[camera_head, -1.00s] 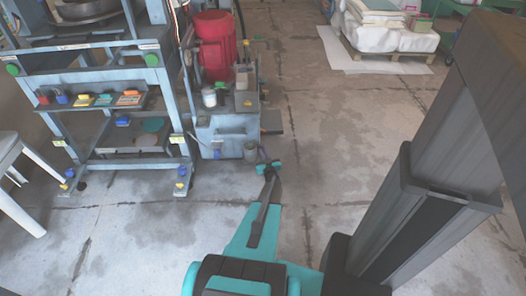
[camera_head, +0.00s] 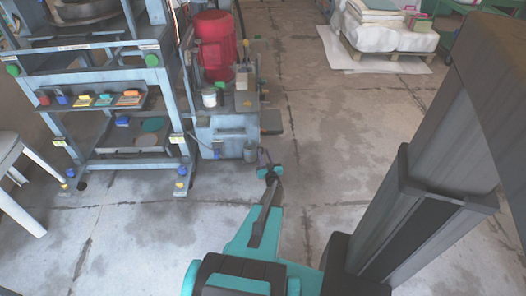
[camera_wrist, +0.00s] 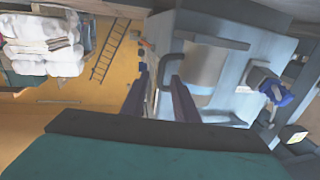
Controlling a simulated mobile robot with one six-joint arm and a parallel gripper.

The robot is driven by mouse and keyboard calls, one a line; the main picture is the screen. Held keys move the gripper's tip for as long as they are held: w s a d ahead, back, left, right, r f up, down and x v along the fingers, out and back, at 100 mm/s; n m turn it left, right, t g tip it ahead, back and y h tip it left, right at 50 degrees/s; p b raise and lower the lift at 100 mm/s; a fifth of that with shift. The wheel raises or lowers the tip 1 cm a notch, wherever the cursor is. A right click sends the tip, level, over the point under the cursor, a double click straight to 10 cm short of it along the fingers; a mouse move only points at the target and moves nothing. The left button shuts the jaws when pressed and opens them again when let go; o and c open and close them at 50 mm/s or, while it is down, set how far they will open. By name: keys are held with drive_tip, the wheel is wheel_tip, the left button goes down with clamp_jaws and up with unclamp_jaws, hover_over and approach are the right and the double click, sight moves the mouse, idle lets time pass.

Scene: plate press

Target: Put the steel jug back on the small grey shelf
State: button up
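The steel jug (camera_head: 251,150) is a small grey cylinder in the head view, low beside the blue-grey machine. I cannot tell what bears it. In the wrist view the jug (camera_wrist: 205,68) shows close and large, its dark handle (camera_wrist: 166,68) turned toward my gripper (camera_wrist: 158,85). My gripper is open, with its two dark fingers apart and the handle in line with the gap. I cannot tell whether they touch it. In the head view my gripper (camera_head: 266,163) is just right of and below the jug. A small dark grey ledge (camera_head: 271,122) juts from the machine's right side; it may be the shelf.
A red motor (camera_head: 214,45) and a white can (camera_head: 209,97) stand on the machine. A blue rack (camera_head: 105,160) with coloured bins is at left, beside a white table (camera_head: 18,160). A loaded pallet (camera_head: 385,55) stands at the back right. The floor between is clear.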

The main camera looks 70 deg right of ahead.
drive_tip(key=p+v, duration=0.1)
drive_tip(key=v, duration=0.7)
drive_tip(key=shift+a, duration=0.3)
drive_tip(key=shift+f, duration=0.1)
idle(0.3)
